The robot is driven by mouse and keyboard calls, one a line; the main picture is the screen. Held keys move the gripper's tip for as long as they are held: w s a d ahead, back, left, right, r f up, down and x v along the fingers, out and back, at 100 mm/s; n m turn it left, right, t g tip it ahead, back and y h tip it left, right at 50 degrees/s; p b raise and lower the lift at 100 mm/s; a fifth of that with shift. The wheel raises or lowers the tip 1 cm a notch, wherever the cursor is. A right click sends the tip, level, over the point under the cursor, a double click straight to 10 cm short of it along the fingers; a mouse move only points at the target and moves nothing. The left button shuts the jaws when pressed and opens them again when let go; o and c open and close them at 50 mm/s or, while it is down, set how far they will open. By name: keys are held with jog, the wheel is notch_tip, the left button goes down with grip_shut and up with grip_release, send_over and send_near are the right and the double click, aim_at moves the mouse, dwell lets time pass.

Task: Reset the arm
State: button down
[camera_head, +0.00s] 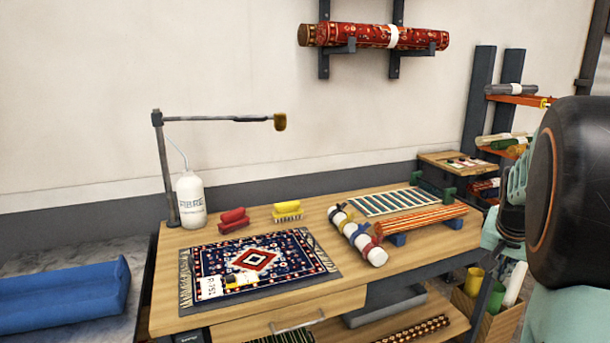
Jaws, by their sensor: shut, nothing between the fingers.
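Part of my arm (570,195) fills the right edge of the view, with a large dark rounded joint and pale teal parts. It hides what is behind it. My gripper cannot be made out in this view. The wooden workbench (400,262) stands left of the visible arm. On it lie a patterned rug (290,244) with a label, a rolled bundle with colored ties (352,232), and an orange striped roll (425,218) on blue supports.
A white bottle (191,200) and a post with a horizontal lamp-like arm (225,119) stand at the bench's back left. Red (234,218) and yellow (287,210) brushes lie nearby. A wall rack holds red rolled rugs (375,37). A box (490,315) with rolls stands low right.

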jog(key=s+d+r+n+g+h+p, duration=0.15)
jog(key=s+d+r+n+h, duration=0.35)
jog(key=s+d+r, duration=0.5)
jog(key=s+d+r+n+h+p, duration=0.2)
jog(key=s+d+r+n, duration=0.5)
jog(key=r, duration=0.5)
jog(key=w+a+f+m+t+y+b, duration=0.1)
jog(key=w+a+f+y+b, duration=0.15)
jog(key=a+f, duration=0.7)
jog(key=w+a+f+m+t+y+b, duration=0.15)
jog(key=a+f+y+b, duration=0.35)
jog(key=a, duration=0.7)
jog(key=s+a+f+y+b, duration=0.15)
jog(key=a+f, duration=0.25)
jog(key=a, duration=0.4)
jog(key=s+a+f+m+y+b, duration=0.1)
jog(key=s+a+f, duration=0.25)
jog(key=a, duration=0.35)
jog(key=s+a+f+y+b, duration=0.1)
jog(key=s+a+f, duration=0.1)
jog(key=a+f, duration=0.45)
notch_tip(320, 180, up, 18)
jog(key=a+p, duration=0.2)
jog(key=p, duration=1.4)
jog(key=shift+p, duration=0.3)
jog(key=shift+s, duration=0.1)
